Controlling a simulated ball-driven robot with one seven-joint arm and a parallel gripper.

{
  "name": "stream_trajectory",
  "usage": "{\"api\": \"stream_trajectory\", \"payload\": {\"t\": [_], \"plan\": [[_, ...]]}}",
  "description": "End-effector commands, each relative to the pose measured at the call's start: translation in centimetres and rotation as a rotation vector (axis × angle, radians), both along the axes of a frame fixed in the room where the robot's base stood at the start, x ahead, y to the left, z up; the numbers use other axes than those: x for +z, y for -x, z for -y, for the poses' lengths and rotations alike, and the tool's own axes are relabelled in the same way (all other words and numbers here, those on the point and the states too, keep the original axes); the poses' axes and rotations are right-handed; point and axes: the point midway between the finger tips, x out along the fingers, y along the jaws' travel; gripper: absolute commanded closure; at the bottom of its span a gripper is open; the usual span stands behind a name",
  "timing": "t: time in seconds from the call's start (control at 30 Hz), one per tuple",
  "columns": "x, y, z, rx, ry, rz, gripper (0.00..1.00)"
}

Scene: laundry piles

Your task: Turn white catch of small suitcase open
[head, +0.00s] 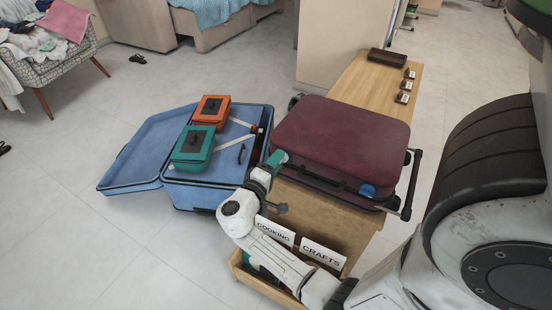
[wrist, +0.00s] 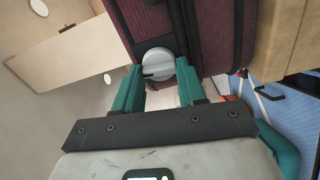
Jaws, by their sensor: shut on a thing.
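The maroon suitcase (head: 340,130) lies closed on the wooden bench, and its side fills the top of the wrist view (wrist: 221,35). The white catch (wrist: 159,62) is a round, pale knob with a dark slot, set on a dark strip of the suitcase. My gripper (wrist: 160,76) has its green fingertips on either side of the catch and is shut on it. In the head view, my gripper (head: 277,160) is at the suitcase's front left corner and hides the white catch. A blue round catch (head: 367,190) sits near the front right corner.
An open blue suitcase (head: 130,155) lies on the floor to the left, holding an orange box (head: 212,109) and a green box (head: 193,147). The wooden bench (head: 368,79) extends behind the maroon suitcase. A crate labelled COOKING and CRAFTS (head: 236,266) stands below my arm.

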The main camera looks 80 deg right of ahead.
Motion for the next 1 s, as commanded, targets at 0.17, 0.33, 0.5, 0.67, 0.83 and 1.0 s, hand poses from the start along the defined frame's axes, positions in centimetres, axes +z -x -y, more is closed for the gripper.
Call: {"api": "stream_trajectory", "payload": {"t": [0.17, 0.33, 0.5, 0.67, 0.83, 1.0], "plan": [[0.04, -0.1, -0.04, 0.003, -0.02, -0.081, 0.9], [-0.05, -0.1, -0.05, 0.004, -0.03, -0.123, 0.9], [-0.1, -0.11, -0.05, 0.004, -0.034, -0.141, 0.9], [-0.13, -0.12, -0.04, 0.004, -0.035, -0.144, 0.9], [-0.14, -0.12, -0.04, 0.004, -0.035, -0.143, 0.9], [-0.12, -0.09, -0.04, 0.003, -0.035, -0.142, 0.46]]}}
